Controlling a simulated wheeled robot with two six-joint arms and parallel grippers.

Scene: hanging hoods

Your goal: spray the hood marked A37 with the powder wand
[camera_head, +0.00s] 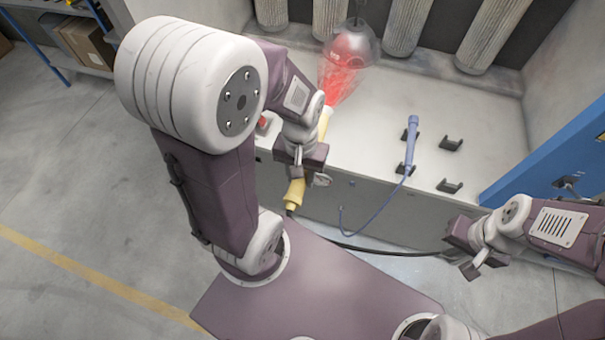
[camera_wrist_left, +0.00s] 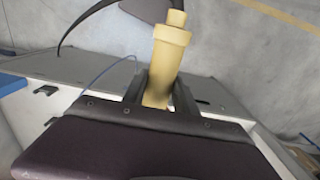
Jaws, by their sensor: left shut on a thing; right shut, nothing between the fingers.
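The yellow powder wand (camera_head: 295,194) is in my left gripper (camera_head: 308,170), which is shut around it; its handle end sticks out below the jaws. In the left wrist view the wand (camera_wrist_left: 167,62) stands between the fingers (camera_wrist_left: 159,92). Beyond the arm, its pale yellow front part points up toward a hanging grey dome-shaped hood (camera_head: 369,48). A red spray cone (camera_head: 340,80) spreads from the wand's front and overlaps the hood's face. No A37 marking is readable. My right gripper (camera_head: 464,252) is shut and empty, right of the bench front.
A blue wand (camera_head: 411,144) with a blue cord rests on bench brackets; empty black brackets (camera_head: 450,144) stand beside it. A dark hose runs from the yellow wand toward the right. Pleated filter columns (camera_head: 408,25) line the back. A blue panel (camera_head: 550,160) stands at right.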

